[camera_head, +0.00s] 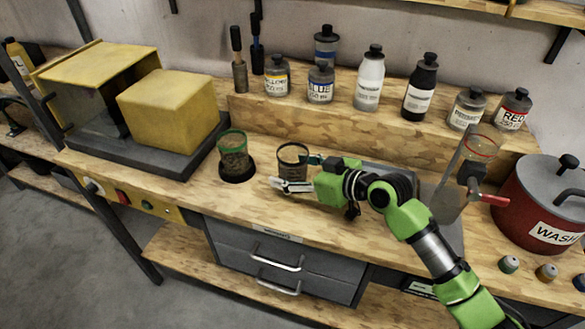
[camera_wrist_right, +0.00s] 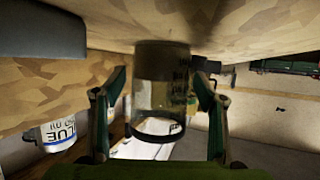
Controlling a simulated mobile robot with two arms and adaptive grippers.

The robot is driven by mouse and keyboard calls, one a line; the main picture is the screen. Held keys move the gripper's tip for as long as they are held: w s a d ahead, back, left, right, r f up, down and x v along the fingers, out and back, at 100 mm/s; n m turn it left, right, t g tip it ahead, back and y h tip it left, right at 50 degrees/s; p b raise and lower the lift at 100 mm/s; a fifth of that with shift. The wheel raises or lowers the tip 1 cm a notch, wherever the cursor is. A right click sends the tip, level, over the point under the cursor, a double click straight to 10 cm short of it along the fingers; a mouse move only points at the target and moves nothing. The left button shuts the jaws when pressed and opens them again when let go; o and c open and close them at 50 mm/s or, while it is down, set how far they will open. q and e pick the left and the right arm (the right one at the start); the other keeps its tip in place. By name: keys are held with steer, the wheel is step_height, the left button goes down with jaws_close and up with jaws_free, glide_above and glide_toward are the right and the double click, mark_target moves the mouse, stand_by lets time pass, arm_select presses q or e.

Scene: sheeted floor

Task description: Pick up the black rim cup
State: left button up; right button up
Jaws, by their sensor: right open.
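My left gripper is not in view.
A green rim cup (camera_head: 234,154) stands close to the left on a dark round base. A red rim cup (camera_head: 481,147) is at the right, near a red pot (camera_head: 540,207).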

steer(key=shift+w+a, duration=0.1)
steer(key=c, duration=1.4)
steer(key=shift+o, duration=0.2)
